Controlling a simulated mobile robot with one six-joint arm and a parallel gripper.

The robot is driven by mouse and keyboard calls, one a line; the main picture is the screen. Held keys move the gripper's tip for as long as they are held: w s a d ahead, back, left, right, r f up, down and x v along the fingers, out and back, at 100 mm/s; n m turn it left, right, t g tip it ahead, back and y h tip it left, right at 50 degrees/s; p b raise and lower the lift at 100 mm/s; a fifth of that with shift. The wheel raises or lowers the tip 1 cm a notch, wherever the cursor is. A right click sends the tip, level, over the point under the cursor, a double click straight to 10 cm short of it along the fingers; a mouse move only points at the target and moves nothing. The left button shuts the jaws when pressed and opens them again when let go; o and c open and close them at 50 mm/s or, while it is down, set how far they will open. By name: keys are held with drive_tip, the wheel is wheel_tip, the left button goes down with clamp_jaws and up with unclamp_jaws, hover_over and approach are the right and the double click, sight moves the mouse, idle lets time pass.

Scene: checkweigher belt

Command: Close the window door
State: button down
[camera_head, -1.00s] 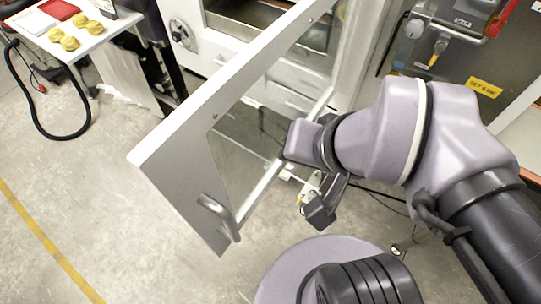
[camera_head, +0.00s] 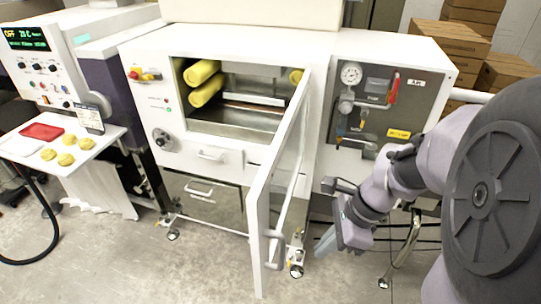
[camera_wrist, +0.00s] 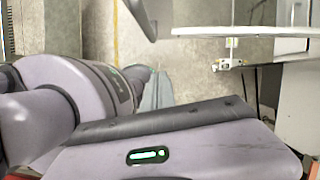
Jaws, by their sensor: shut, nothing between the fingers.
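The window door (camera_head: 258,208), a white frame around a clear pane, stands open, swung out from the machine toward me. It is seen nearly edge-on in the head view. Its bar handle (camera_head: 281,238) is on the lower part of the face turned right. My gripper (camera_head: 323,246) is shut and empty, to the right of the door and pointing down-left. A gap shows between it and the handle; their depth apart is hard to judge. The wrist view shows mostly my own arm, with a pale frame edge (camera_wrist: 245,32) at upper right that I cannot identify.
The machine's opening (camera_head: 235,125) holds yellow rolls (camera_head: 203,73). A control panel with a gauge (camera_head: 351,73) is right of the door. A side table (camera_head: 100,147) with yellow pieces and a red tray (camera_head: 42,131) stands left. Floor in front is clear.

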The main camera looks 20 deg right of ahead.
drive_tip(key=w+a+f+b, duration=0.2)
drive_tip(key=a+f, duration=0.2)
drive_tip(key=a, duration=0.1)
drive_tip(key=shift+a+f, duration=0.2)
drive_tip(key=shift+a, duration=0.1)
